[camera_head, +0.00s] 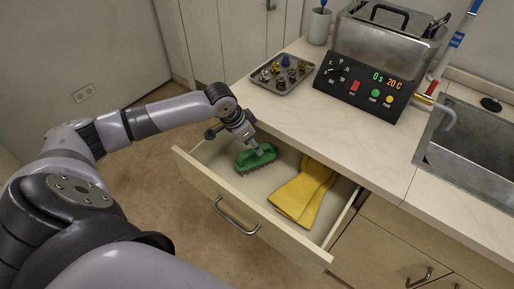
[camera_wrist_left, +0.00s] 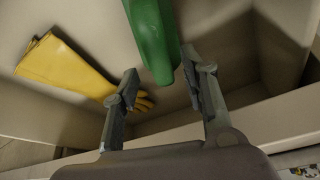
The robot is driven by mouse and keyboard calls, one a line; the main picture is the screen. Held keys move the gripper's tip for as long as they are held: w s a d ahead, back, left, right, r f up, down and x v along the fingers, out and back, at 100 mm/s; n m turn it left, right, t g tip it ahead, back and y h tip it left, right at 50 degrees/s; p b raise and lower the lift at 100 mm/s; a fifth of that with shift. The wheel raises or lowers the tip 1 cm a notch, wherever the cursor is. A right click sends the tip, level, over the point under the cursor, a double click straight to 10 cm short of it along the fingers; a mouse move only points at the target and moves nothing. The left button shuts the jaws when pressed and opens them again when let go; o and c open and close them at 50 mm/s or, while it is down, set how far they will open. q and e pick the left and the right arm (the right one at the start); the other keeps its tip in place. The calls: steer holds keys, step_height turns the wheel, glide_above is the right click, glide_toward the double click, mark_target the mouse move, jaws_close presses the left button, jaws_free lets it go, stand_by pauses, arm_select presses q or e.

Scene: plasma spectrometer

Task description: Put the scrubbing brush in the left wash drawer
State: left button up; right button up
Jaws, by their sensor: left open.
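The green scrubbing brush (camera_head: 251,161) is within the left part of the open wash drawer (camera_head: 225,202), bristles down. I cannot tell for sure if it rests on the drawer floor. My left gripper (camera_head: 258,148) is over the drawer at the brush's upper edge. In the left wrist view the green brush (camera_wrist_left: 152,40) reaches in from the top, its end near the space between the open fingers of my left gripper (camera_wrist_left: 165,82). The fingers stand apart with a gap to the brush. My right gripper is not in view.
Folded yellow gloves (camera_head: 304,190) lie in the drawer's right part. On the counter (camera_head: 290,112) are a tray of small parts (camera_head: 282,74), an ultrasonic bath with a control panel (camera_head: 363,88) and a cup (camera_head: 319,27). A sink (camera_head: 470,150) is at right.

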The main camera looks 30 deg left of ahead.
arm_select(q)
steer(key=v, duration=0.7)
steer(key=shift+s+r, duration=0.15)
steer(key=shift+r, duration=0.2)
